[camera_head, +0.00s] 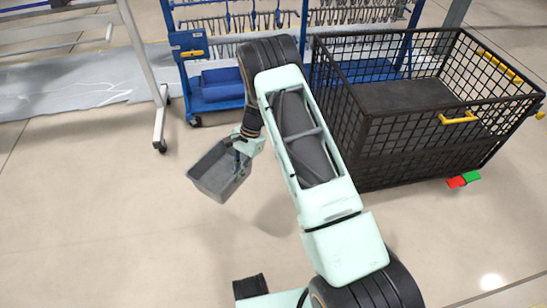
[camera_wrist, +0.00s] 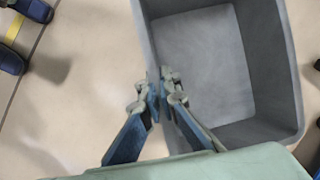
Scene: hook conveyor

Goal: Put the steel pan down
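The steel pan (camera_head: 212,174) is a grey, open-topped rectangular tub. It hangs from my gripper (camera_head: 240,151), left of my arm and tilted in the head view, apparently above the floor. In the wrist view the pan (camera_wrist: 213,62) looks empty, with its inside facing the camera. My gripper (camera_wrist: 164,90) has its two fingertips closed on the pan's near left wall at the rim. The underside of the pan is hidden, so its exact height cannot be told.
A black wire-mesh cart (camera_head: 420,147) with yellow handles stands at right. A blue rack (camera_head: 181,70) with hooks and blue bins (camera_head: 222,83) stands behind. A grey frame post (camera_head: 143,60) on casters is at left. Floor (camera_head: 95,225) at lower left is clear.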

